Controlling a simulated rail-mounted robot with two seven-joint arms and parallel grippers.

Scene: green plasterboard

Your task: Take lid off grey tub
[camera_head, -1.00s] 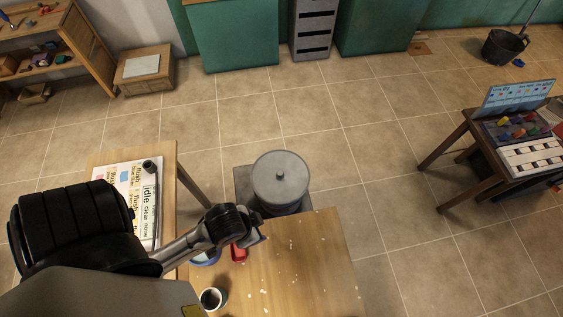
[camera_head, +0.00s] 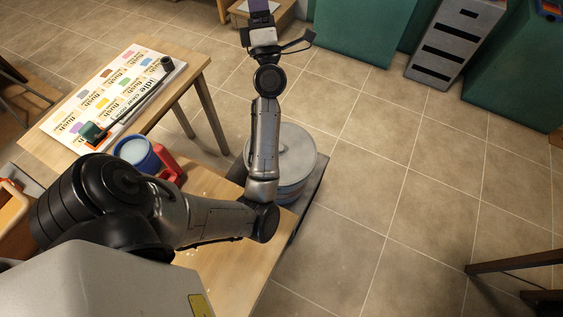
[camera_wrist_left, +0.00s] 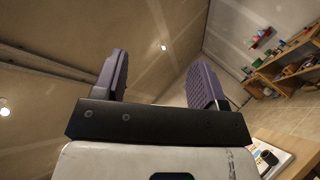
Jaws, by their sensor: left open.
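The grey tub (camera_head: 293,190) stands on a dark low stand just past the far end of the near table. Its round grey lid (camera_head: 300,150) sits on top; my left forearm hides the left part of tub and lid. My left gripper (camera_head: 260,7) is beyond the tub and raised, pointing away from the lid, its purple fingers cut by the top edge. In the left wrist view the two fingers (camera_wrist_left: 160,80) are apart with nothing between them; that camera faces the ceiling and a wall. My right gripper is out of view.
A blue-rimmed container (camera_head: 136,152) and a red object (camera_head: 170,165) stand on the near wooden table (camera_head: 225,258). A second table with a colour chart (camera_head: 118,92) is at left. Floor right of the tub is clear.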

